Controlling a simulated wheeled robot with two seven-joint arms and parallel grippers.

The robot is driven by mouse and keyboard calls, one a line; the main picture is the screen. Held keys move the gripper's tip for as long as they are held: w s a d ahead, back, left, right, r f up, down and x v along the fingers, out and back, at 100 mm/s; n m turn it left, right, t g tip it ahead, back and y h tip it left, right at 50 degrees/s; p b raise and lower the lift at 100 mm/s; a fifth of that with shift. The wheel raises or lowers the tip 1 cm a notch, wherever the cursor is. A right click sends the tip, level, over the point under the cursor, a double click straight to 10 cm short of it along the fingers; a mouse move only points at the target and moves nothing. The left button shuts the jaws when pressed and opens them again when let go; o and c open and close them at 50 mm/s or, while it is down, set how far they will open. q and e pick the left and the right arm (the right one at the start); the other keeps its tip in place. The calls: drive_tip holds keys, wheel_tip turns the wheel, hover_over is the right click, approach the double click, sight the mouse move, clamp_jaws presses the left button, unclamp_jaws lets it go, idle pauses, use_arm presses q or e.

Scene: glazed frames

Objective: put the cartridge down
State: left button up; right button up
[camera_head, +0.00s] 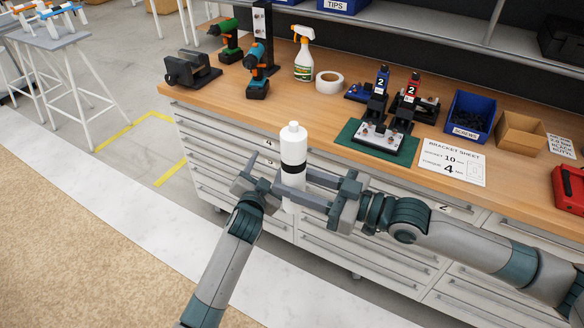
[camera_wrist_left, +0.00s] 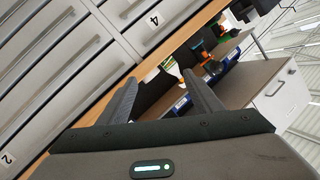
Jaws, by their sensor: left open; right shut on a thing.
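The cartridge (camera_head: 293,151) is a white cylinder with a black band and a narrow cap. It stands upright in the air in front of the bench's drawers. My right gripper (camera_head: 295,186) comes in from the right and is shut on its lower part. My left gripper (camera_head: 267,175) is open and empty, close beside the cartridge on its left; I cannot tell whether they touch. In the left wrist view the left gripper's fingers (camera_wrist_left: 162,82) are apart with nothing between them, and the cartridge is not visible there.
The wooden bench top (camera_head: 210,98) has free room at its front left. On it are a vice (camera_head: 190,70), two drills, a spray bottle (camera_head: 303,55), a tape roll (camera_head: 329,80), a green mat (camera_head: 350,146) with a fixture, a blue screw bin (camera_head: 468,118) and a bracket sheet (camera_head: 453,162).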

use_arm(q)
wheel_tip(320, 180, up, 14)
drive_tip(key=w+d+f+t, duration=0.1)
drive_tip(key=d+t, duration=0.1)
use_arm(e)
drive_tip(key=shift+r, duration=0.1)
use_arm(q)
wheel_tip(320, 180, up, 33)
drive_tip(key=n+t, duration=0.1)
drive_tip(key=t, duration=0.6)
hover_over(293, 149)
drive_tip(key=w+a, duration=0.3)
drive_tip(key=w, duration=0.3)
drive_tip(key=s+d+f+n+g, duration=0.1)
drive_tip(key=s+f+n+g, duration=0.1)
drive_tip(key=f, duration=0.4)
drive_tip(key=s+f+n+g+y, duration=0.1)
drive_tip(key=s+f+n+g, duration=0.1)
drive_tip(key=s+f, duration=0.3)
drive_tip(key=s+d+f+n+g, duration=0.1)
drive_tip(key=s+f+n+g, duration=0.1)
drive_tip(key=f, duration=0.6)
drive_tip(key=shift+s+d+f+n+g+y, duration=0.15)
drive_tip(key=shift+s+n+g+y, duration=0.1)
drive_tip(key=shift+s, duration=0.35)
drive_tip(key=shift+s+d+f+n+g+y, duration=0.15)
drive_tip(key=shift+s+n, duration=0.1)
drive_tip(key=shift+s, duration=0.3)
drive_tip(key=shift+s+f, duration=0.1)
drive_tip(key=shift+f, duration=0.05)
